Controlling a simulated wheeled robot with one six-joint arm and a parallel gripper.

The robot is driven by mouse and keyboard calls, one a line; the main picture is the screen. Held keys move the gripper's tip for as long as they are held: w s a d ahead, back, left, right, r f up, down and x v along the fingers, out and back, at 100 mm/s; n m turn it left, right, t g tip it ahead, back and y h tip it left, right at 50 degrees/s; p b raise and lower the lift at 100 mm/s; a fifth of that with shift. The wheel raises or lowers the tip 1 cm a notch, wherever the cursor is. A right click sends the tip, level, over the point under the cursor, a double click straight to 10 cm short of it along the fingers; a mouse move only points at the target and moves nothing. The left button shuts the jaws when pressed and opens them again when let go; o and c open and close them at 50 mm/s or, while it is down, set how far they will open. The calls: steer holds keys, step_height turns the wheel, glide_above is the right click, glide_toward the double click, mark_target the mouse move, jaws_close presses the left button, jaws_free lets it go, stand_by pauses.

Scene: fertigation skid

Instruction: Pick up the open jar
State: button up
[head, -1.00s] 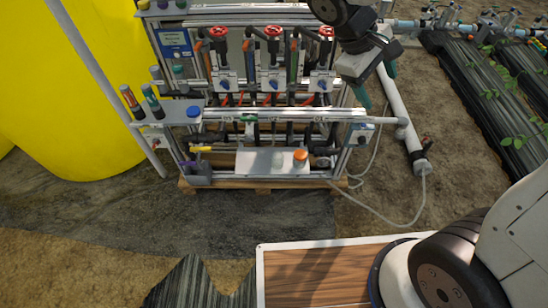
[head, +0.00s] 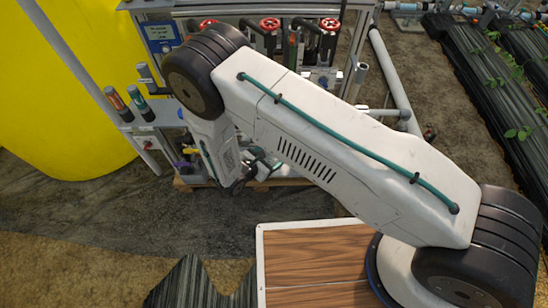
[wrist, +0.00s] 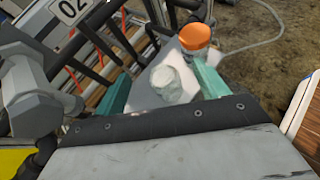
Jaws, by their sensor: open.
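The open jar (wrist: 172,84) is a pale, see-through jar with no lid in the wrist view, standing on a white shelf (wrist: 150,102). My gripper (wrist: 158,72) has its two teal fingers apart, one to the left and one to the right of the jar in the picture. I cannot tell whether either finger touches it. A second jar with an orange lid (wrist: 196,37) stands just beyond, close to the right finger. In the head view my gripper (head: 262,164) is low at the skid's front; my arm hides the jars there.
Grey pipes and a frame (wrist: 45,95) crowd the left of the wrist view, with a panel marked 02 (wrist: 70,9). In the head view, bottles (head: 138,100) stand at the skid's left, before a yellow tank (head: 70,90). Bare soil lies right of the shelf (wrist: 265,65).

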steer(key=n+y, duration=0.1)
steer(key=n, duration=0.1)
glide_toward(272, 165)
steer(key=s+d+x, duration=0.1)
steer(key=x, duration=0.4)
steer(key=shift+t, duration=0.4)
steer(key=x, duration=0.5)
steer(key=a+x, duration=0.1)
steer(key=x, duration=0.2)
steer(key=shift+w+f, duration=0.1)
steer(key=shift+w, duration=0.35)
steer(key=shift+c, duration=0.3)
steer(key=c, duration=1)
